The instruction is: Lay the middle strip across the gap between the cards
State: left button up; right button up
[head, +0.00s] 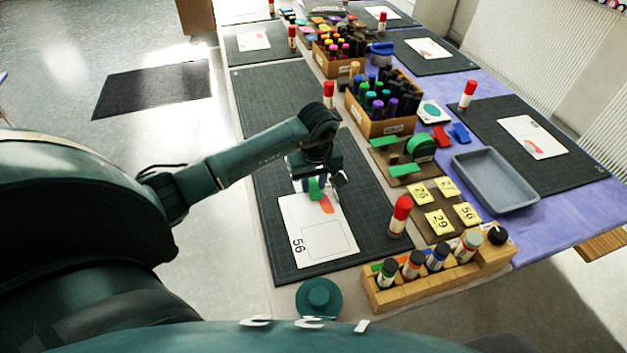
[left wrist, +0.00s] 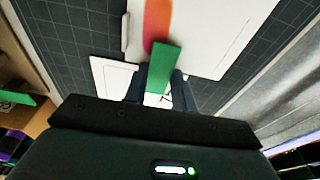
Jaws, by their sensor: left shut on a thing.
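My left gripper (head: 316,188) is over the dark cutting mat, shut on a green strip (head: 314,192). The strip also shows in the left wrist view (left wrist: 164,62), sticking out between the two fingers (left wrist: 160,84). A white card (head: 318,245) marked 56, with an orange-red shape, lies on the mat just in front of the gripper. In the left wrist view the strip's end overlaps this card (left wrist: 220,30) beside the shape. A second white card (left wrist: 108,76) shows partly on the other side, largely hidden by my gripper. I cannot tell whether the strip touches the cards. My right gripper is not in view.
A red-capped glue stick (head: 400,215) stands right of the card. A wooden marker rack (head: 430,284) and a green round lid (head: 318,298) lie near the front edge. Brown boards with green pieces (head: 403,169), a marker box (head: 380,125) and a grey tray (head: 495,180) stand right.

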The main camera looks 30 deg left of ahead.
pick_arm(q)
jog(key=o, duration=0.7)
jog(key=r, duration=0.4)
jog(key=s+d+r, duration=0.1)
jog(key=r, duration=0.8)
jog(key=shift+s+d, duration=0.2)
jog(key=shift+d, duration=0.05)
